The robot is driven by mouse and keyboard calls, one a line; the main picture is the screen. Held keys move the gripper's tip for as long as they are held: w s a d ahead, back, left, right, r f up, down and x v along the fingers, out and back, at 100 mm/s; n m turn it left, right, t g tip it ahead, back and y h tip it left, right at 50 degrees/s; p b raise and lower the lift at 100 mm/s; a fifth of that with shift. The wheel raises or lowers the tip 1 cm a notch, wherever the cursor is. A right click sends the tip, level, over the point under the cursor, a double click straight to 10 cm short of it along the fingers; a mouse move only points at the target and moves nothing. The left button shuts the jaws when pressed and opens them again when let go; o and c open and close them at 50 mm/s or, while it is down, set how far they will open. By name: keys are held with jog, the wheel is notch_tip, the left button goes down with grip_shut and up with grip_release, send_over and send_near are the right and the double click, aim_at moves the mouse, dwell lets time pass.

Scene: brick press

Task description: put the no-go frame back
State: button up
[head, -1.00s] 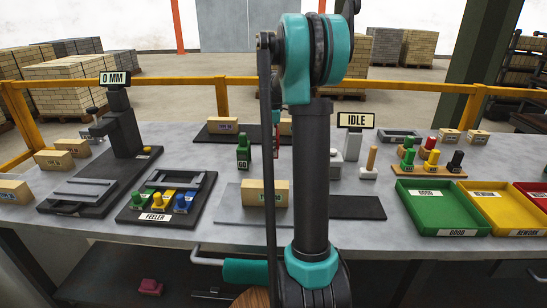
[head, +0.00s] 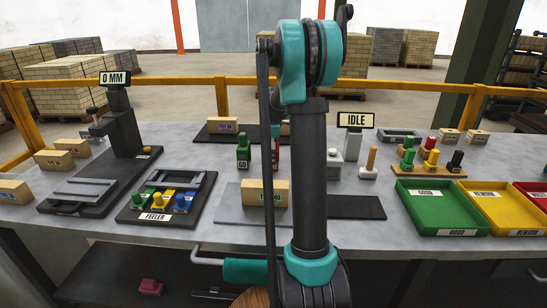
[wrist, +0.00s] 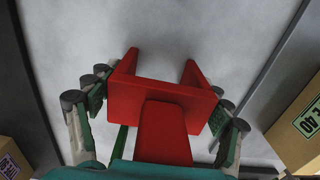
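The no-go frame (wrist: 165,95), a red block with two prongs and a raised middle, sits between the fingers of my gripper (wrist: 160,110) in the wrist view. Both finger pads lie against its sides, and my gripper appears shut on it. Its prongs point to the far side, over the bare grey bench top; whether it touches the bench I cannot tell. In the head view my arm hides most of the gripper, and only a sliver of red shows beside it. The green GO gauge (head: 243,155) stands upright on the bench just left of my arm.
The feeler tray (head: 125,215) is at left, the green GOOD tray (head: 404,212) at right. The IDLE sign (head: 356,120) stands behind right.

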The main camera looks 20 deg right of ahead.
jog(key=shift+o, duration=0.8)
jog(key=shift+r, duration=0.1)
notch_tip(320, 180, up, 12)
jog(key=shift+r, duration=0.1)
